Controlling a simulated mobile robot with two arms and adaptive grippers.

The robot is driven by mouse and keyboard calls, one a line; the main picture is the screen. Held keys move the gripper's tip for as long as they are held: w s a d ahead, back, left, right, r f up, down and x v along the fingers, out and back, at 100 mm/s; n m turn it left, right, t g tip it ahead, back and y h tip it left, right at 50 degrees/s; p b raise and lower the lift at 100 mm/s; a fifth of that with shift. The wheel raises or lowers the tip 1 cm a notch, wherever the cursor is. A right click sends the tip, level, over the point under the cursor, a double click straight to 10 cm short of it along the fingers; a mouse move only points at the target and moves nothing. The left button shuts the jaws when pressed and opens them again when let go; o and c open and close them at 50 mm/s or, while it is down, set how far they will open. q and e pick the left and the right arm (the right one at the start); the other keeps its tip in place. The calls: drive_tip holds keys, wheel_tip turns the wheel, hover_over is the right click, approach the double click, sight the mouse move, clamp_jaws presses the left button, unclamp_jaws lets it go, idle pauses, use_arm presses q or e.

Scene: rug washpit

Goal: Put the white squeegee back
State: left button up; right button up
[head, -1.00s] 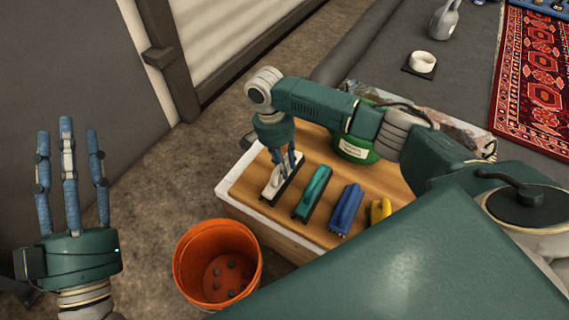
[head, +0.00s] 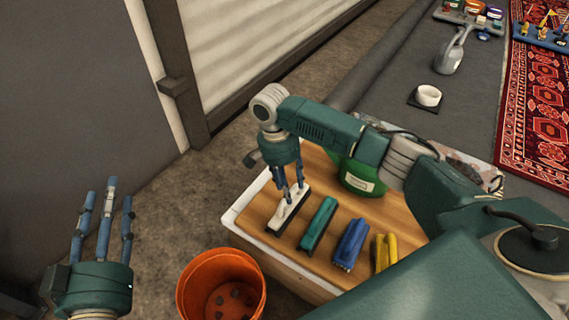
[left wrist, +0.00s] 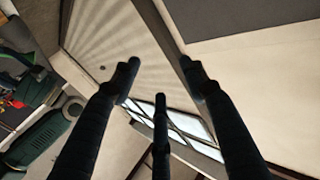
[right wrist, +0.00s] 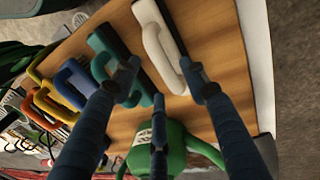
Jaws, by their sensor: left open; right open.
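The white squeegee (head: 288,212) lies on the wooden top of a low bench (head: 262,208), at the left end of a row of squeegees. It also shows in the right wrist view (right wrist: 158,42), with its pale loop handle up. My right gripper (head: 293,192) is open just above the white squeegee, its fingers over the handle's end; I cannot tell whether they touch it. In the right wrist view the fingers are spread. My left gripper (head: 104,208) is open and empty, raised at the left, away from the bench.
Teal (head: 318,223), blue (head: 350,243) and yellow (head: 384,252) squeegees lie to the right. A green container (head: 360,178) stands behind them. An orange bucket (head: 222,284) stands before the bench. A grey jug (head: 449,58), a white ring-shaped item (head: 428,95) and a red rug (head: 541,110) are further back.

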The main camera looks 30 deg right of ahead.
drive_tip(key=r, duration=0.1)
drive_tip(key=r+p, duration=0.1)
drive_tip(key=r, duration=0.2)
drive_tip(key=shift+w+a, duration=0.2)
drive_tip(key=shift+w, duration=0.1)
use_arm(q)
drive_tip(key=s+a+f+g+y, duration=0.1)
drive_tip(key=s+a+f+g, duration=0.1)
drive_tip(key=f, duration=0.5)
drive_tip(key=s+a+f+g+y+p, duration=0.1)
drive_tip(key=s+f+g, duration=0.3)
drive_tip(key=f, duration=0.4)
drive_tip(key=shift+s+a+g+y+p, duration=0.25)
drive_tip(key=shift+a+g+y+p, duration=0.1)
drive_tip(key=shift+g, duration=0.55)
use_arm(e)
drive_tip(key=r, duration=0.3)
drive_tip(key=shift+w+a+r, duration=0.1)
drive_tip(key=shift+w+a, duration=0.05)
drive_tip(key=shift+w, duration=0.15)
use_arm(q)
drive_tip(key=shift+s, duration=0.1)
